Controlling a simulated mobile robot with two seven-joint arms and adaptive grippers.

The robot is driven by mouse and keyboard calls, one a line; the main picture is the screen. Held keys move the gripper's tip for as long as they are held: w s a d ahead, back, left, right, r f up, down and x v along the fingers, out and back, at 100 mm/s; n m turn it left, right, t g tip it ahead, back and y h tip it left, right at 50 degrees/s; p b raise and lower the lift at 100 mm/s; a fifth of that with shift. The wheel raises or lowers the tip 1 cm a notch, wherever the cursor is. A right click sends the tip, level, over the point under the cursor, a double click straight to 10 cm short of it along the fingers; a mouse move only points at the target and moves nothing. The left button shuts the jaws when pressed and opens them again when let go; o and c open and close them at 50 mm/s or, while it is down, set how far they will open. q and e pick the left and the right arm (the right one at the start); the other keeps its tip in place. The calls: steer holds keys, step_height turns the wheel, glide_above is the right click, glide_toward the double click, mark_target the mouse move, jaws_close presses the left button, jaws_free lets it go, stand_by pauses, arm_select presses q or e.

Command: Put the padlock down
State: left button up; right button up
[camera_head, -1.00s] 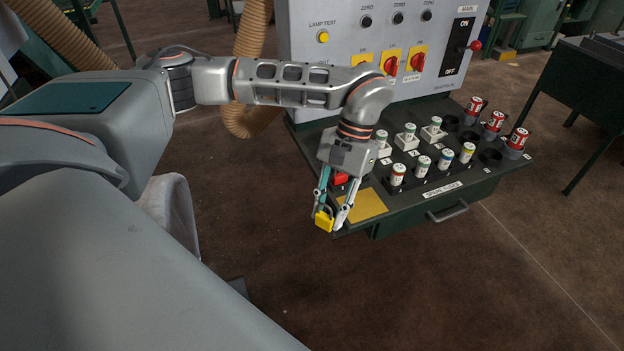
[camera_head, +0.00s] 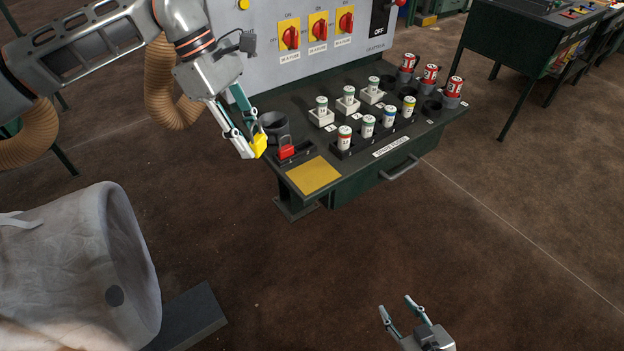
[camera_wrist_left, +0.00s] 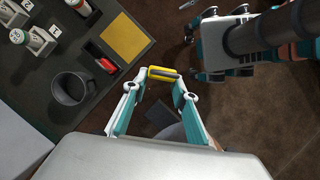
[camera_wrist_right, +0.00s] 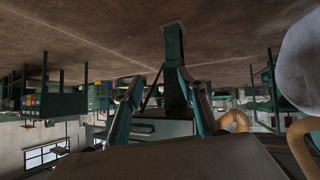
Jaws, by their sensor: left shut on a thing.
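The yellow padlock (camera_head: 259,145) is held at the fingertips of my left gripper (camera_head: 250,141), which is shut on it. In the left wrist view the padlock (camera_wrist_left: 164,73) sits between the two fingertips, beyond the edge of the bench. In the head view it appears left of the red padlock (camera_head: 286,150), which is on the bench top. A flat yellow square (camera_head: 314,176) lies at the bench's near corner. My right gripper (camera_head: 396,306) is open and empty, low over the floor; its spread fingers also show in the right wrist view (camera_wrist_right: 160,85).
A dark cup (camera_head: 273,126) stands behind the red padlock. A panel with red switches (camera_head: 289,37) rises behind. A pale bulk bag (camera_head: 80,265) is at lower left.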

arm_select(q)
steer(key=w+d+r+n+t+b, duration=0.4)
steer(key=d+r+n, duration=0.2)
steer(key=d+n, duration=0.4)
steer(key=n, duration=0.1)
glide_toward(315, 177)
steer(key=b+x, duration=0.1)
steer(key=x, duration=0.5)
steer(key=o, duration=1.1)
steer(key=shift+f+y, duration=0.1)
steer(key=shift+y, duration=0.2)
